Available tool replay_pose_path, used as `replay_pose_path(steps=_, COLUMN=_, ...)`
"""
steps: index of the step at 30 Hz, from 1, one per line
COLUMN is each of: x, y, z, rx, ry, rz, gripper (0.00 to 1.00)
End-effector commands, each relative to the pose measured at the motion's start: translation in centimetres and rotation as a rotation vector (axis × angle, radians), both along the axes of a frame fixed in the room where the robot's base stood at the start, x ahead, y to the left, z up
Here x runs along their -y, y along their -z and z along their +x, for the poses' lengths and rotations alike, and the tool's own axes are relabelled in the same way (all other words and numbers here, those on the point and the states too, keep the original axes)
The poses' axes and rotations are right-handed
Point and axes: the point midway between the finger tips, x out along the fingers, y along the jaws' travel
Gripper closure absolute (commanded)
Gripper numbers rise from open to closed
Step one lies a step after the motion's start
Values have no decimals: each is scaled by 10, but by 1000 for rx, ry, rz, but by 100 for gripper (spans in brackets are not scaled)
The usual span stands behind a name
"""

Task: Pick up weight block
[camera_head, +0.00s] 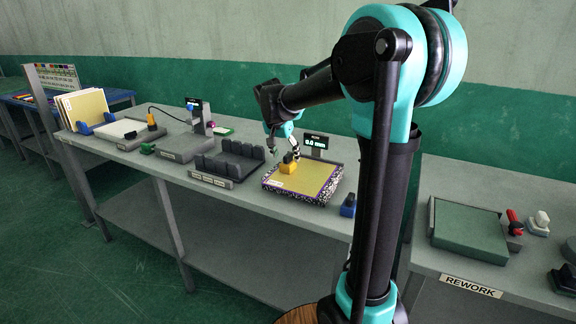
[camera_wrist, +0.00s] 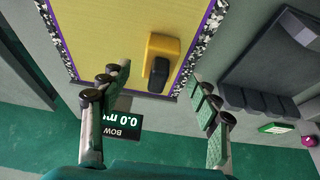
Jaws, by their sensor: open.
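A yellow block with a dark end, which looks like the weight block (camera_head: 288,168), stands on a yellow sheet (camera_head: 318,174) on a speckled plate. In the wrist view the block (camera_wrist: 162,50) lies near the sheet's edge, with its dark end toward the small display. My gripper (camera_head: 294,150) is just above the block in the head view. In the wrist view my gripper (camera_wrist: 160,80) has its fingers spread wide, one on each side of the block and clear of it. Nothing is held. The exact height gap cannot be told.
A small display (camera_head: 316,141) reading 0.0 stands behind the plate, close to my fingers in the wrist view. A dark slotted rack (camera_head: 212,180) is to the left. A blue item (camera_head: 348,204) is at the right. A green-topped rework tray (camera_head: 468,228) sits farther right.

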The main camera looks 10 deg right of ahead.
Motion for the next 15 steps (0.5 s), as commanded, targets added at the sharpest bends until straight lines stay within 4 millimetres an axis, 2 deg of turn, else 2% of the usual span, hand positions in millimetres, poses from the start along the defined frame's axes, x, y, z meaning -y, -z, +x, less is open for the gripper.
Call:
replay_pose_path(steps=9, x=11, y=38, z=14, rx=0, ry=1, rz=0, gripper=38)
replay_pose_path(steps=15, x=12, y=44, z=15, rx=0, ry=0, rz=0, gripper=38)
